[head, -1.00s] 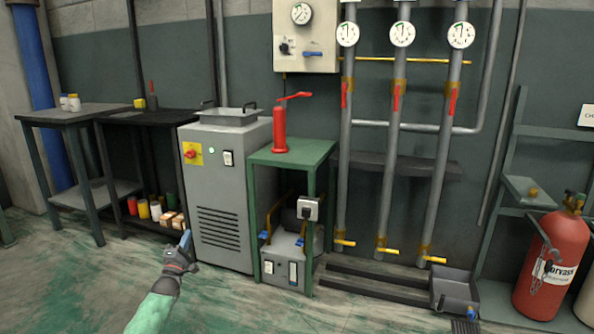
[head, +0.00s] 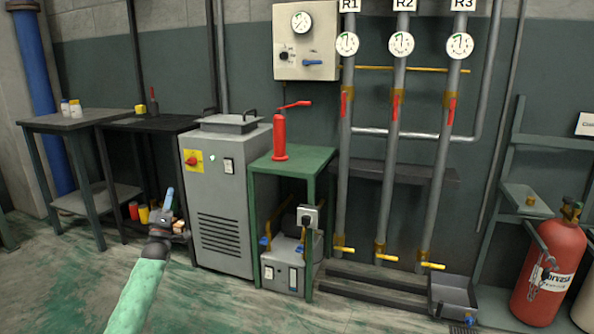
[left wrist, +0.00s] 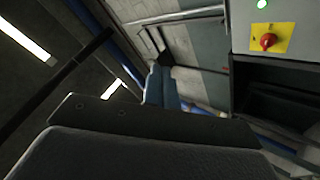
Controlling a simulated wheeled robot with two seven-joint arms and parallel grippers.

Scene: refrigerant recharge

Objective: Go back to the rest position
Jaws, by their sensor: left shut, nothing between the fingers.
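My left gripper (head: 168,198) is raised in front of the dark shelf table at the lower left of the head view, its blue fingers pointing up. It is shut and empty, apart from everything around it. In the left wrist view its blue fingers (left wrist: 160,86) are together, with the ceiling and wall behind. My right gripper does not show in either view.
The grey cabinet (head: 225,195) with a red switch stands just right of my left gripper. Beyond it are a green stand (head: 320,160) with a red pump (head: 280,137), upright pipes (head: 392,180) with gauges, and a red cylinder (head: 548,270). The floor in front is clear.

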